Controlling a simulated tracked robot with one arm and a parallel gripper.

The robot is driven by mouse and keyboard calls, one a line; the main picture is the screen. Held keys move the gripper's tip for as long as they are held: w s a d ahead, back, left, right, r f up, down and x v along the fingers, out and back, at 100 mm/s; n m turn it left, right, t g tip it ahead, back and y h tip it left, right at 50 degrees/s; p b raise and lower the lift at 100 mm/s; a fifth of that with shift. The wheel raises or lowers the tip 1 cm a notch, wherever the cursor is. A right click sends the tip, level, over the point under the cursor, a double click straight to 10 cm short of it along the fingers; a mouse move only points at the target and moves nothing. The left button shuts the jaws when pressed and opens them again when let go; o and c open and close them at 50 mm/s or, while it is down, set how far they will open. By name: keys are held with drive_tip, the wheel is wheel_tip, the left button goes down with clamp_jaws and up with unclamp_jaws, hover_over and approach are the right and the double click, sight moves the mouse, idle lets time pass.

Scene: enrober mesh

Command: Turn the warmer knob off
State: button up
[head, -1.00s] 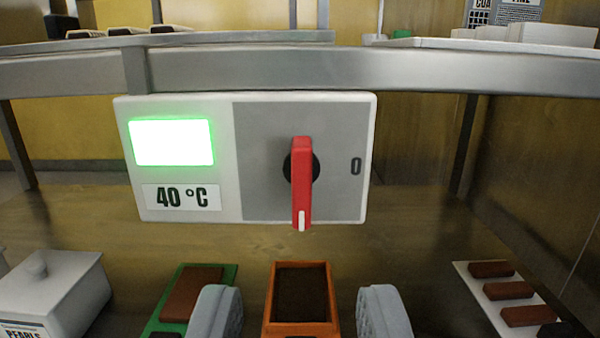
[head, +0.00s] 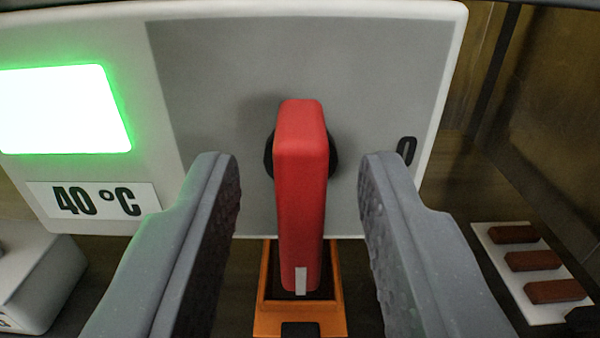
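The warmer knob (head: 301,190) is a red bar handle on a dark round hub, in the middle of the head view. It stands upright, and the white mark at its end points down. The "0" mark (head: 406,151) is on the panel to the right of the knob. The warmer's control panel (head: 220,70) is light grey with a lit green-edged display (head: 60,110) and a "40 °C" label (head: 95,200). My gripper (head: 299,165) is open, with one finger on each side of the knob and visible gaps between them and it.
An orange box (head: 268,318) is below the knob, partly hidden by it. A white tray (head: 492,245) with several brown bars lies at the lower right. A white lidded container (head: 40,280) is at the lower left.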

clamp_jaws()
